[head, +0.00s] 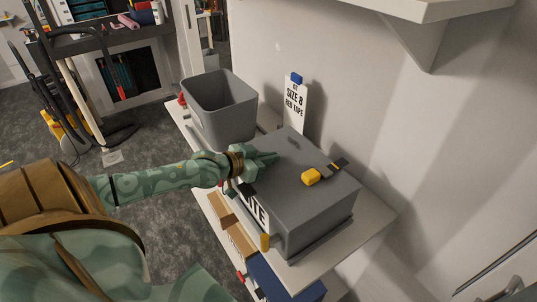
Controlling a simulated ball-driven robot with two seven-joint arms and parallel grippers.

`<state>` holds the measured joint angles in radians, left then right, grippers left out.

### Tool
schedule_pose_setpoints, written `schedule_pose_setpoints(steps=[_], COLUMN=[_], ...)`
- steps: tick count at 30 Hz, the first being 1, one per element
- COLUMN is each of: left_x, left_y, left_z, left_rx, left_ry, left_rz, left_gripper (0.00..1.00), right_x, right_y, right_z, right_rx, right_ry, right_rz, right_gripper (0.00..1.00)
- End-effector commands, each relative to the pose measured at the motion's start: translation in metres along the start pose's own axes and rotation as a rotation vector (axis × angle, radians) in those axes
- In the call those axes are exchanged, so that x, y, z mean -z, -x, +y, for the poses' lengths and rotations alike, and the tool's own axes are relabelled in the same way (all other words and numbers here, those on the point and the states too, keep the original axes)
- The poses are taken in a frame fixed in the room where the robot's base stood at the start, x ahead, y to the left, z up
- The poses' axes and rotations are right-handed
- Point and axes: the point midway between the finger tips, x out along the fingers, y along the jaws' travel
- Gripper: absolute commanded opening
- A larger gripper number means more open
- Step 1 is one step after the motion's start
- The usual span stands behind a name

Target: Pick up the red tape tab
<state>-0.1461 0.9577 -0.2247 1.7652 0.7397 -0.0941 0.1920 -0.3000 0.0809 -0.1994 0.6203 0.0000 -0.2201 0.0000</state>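I cannot make out a red tape tab for certain. A small red piece (182,99) shows at the far left end of the shelf, beside the grey bin. A white card (295,103) reading "KIT SIZE 8 RED TAPE", with a blue clip on top, stands against the wall behind the grey box (318,217). My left gripper (258,173) is at the box's left upper edge, its fingers apart, with nothing seen between them. It partly hides a white label on the box's front. My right gripper is out of view.
An open grey bin (219,108) stands behind my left gripper. A yellow piece with a dark strap (311,177) lies on the box lid. The white shelf (372,232) is bare at right. Cardboard boxes (239,241) and a blue bin (275,280) sit below.

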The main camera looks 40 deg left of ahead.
Motion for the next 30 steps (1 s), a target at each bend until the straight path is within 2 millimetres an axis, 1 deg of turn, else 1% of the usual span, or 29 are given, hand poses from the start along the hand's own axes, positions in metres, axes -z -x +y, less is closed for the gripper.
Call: schedule_pose_setpoints(steps=[5, 21, 24, 30], left_x=[-0.006, -0.034, -0.039, -0.047], left_y=[0.020, 0.114, 0.130, 0.155], left_z=[0.000, 0.000, 0.000, 0.000], left_rx=[-0.001, -0.001, 0.000, 0.000], left_ry=[-0.001, 0.000, -0.001, 0.000], left_rz=[-0.004, -0.004, -0.004, -0.002], left_gripper=[0.00, 0.00, 0.00, 0.00], right_x=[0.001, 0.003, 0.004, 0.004], right_y=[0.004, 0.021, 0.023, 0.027], right_z=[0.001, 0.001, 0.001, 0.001], right_rx=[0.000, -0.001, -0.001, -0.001], right_ry=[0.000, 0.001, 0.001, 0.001], right_rz=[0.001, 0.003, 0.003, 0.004], right_gripper=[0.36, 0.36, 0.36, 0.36])
